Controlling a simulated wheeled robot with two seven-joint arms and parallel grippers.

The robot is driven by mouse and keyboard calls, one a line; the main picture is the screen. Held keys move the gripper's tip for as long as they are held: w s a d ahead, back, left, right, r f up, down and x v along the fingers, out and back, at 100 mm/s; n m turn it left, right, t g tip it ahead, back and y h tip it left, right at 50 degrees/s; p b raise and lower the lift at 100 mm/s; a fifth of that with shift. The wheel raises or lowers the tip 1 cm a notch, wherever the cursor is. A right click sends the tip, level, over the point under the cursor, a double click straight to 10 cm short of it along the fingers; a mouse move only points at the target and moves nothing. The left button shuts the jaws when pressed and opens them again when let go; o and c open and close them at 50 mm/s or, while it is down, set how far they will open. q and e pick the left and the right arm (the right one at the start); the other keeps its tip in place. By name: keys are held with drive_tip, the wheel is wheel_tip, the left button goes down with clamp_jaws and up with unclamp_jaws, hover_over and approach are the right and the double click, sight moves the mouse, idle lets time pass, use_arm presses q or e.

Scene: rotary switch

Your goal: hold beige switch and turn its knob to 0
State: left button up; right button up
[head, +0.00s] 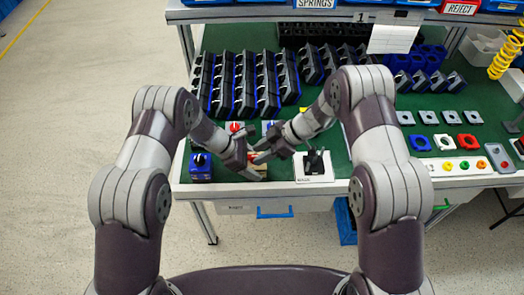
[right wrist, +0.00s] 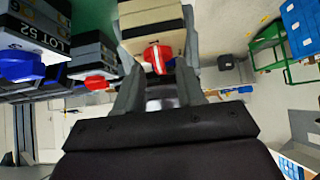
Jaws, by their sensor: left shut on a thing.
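The beige switch (right wrist: 150,22) with its red knob (right wrist: 158,58) fills the top middle of the right wrist view. A pale pointer line shows on the knob. In the head view the beige switch (head: 256,158) is mostly hidden between my grippers near the table's front edge. My left gripper (head: 254,168) is shut on the switch. My right gripper (head: 262,153) faces the knob. In the right wrist view its fingers (right wrist: 158,76) are apart, one on each side of the knob, with gaps visible. The dial marks cannot be read.
A white plate with a black lever (head: 314,165) stands to the right.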

clamp_jaws()
drive_tip(key=shift+n+g, duration=0.3)
drive_tip(key=shift+n, duration=0.1)
drive_tip(key=n+g, duration=0.1)
drive_tip(key=n, duration=0.1)
drive_tip(key=n+g+h, duration=0.1)
drive_tip(key=n+g, duration=0.1)
drive_tip(key=shift+w+a+n+g, duration=0.15)
drive_tip(key=shift+w+n+g, duration=0.15)
drive_tip(key=shift+w+n, duration=0.1)
drive_tip(key=n+g, duration=0.1)
drive_tip(key=n+g+h, duration=0.1)
drive_tip(key=n, duration=0.1)
drive_tip(key=n+h, duration=0.1)
drive_tip(key=shift+w+a+n+g, duration=0.25)
drive_tip(key=shift+w+n+g, duration=0.05)
drive_tip(key=shift+g, duration=0.1)
drive_tip(key=shift+h, duration=0.3)
unclamp_jaws()
